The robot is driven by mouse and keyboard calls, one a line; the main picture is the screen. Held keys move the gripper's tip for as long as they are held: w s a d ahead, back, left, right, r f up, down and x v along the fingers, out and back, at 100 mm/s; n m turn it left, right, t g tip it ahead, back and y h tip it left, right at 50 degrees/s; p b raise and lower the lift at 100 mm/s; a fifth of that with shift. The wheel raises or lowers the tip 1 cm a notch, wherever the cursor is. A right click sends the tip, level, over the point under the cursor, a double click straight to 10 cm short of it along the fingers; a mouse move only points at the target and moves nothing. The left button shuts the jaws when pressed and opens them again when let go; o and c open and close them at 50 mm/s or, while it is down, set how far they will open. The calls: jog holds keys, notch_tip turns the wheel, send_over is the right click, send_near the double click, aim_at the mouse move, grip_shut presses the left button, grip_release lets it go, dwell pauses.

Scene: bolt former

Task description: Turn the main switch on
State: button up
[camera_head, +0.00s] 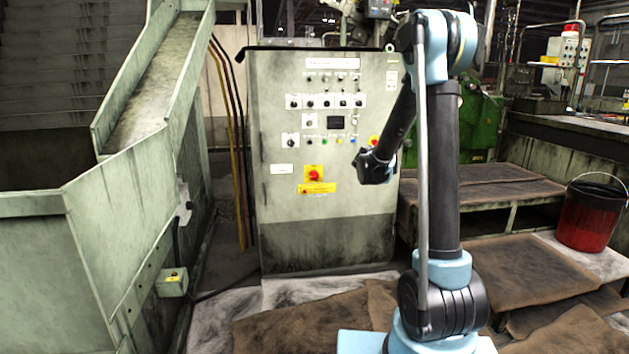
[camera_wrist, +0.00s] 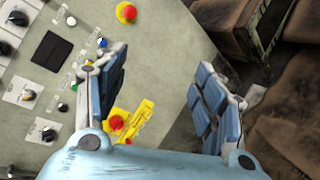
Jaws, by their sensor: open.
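A grey control cabinet (camera_head: 325,225) stands upright and carries several knobs and buttons. A black rotary knob on a white plate (camera_head: 291,141) is higher at the left, also in the wrist view (camera_wrist: 48,134). The labels are too small to tell which is the main switch. My gripper (camera_wrist: 162,88) is open and empty in front of the cabinet. In the head view its fingers are hidden behind the wrist.
A round red button on yellow (camera_wrist: 127,12) sits near the cabinet's right edge. A green metal chute (camera_head: 150,85) stands at the left. Low platforms (camera_head: 520,255) and a red bucket (camera_head: 590,215) are at the right. Brown mats (camera_head: 300,325) cover the floor in front.

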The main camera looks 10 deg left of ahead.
jog(key=w+a+f+n+t+y, duration=0.25)
jog(key=w+a+f+n, duration=0.45)
jog(key=a, duration=0.4)
jog(key=n+y, duration=0.6)
jog(key=n, duration=0.4)
send_near(315, 176)
jog(key=x, duration=1)
jog(key=shift+w+a, duration=0.1)
jog(key=c, duration=1)
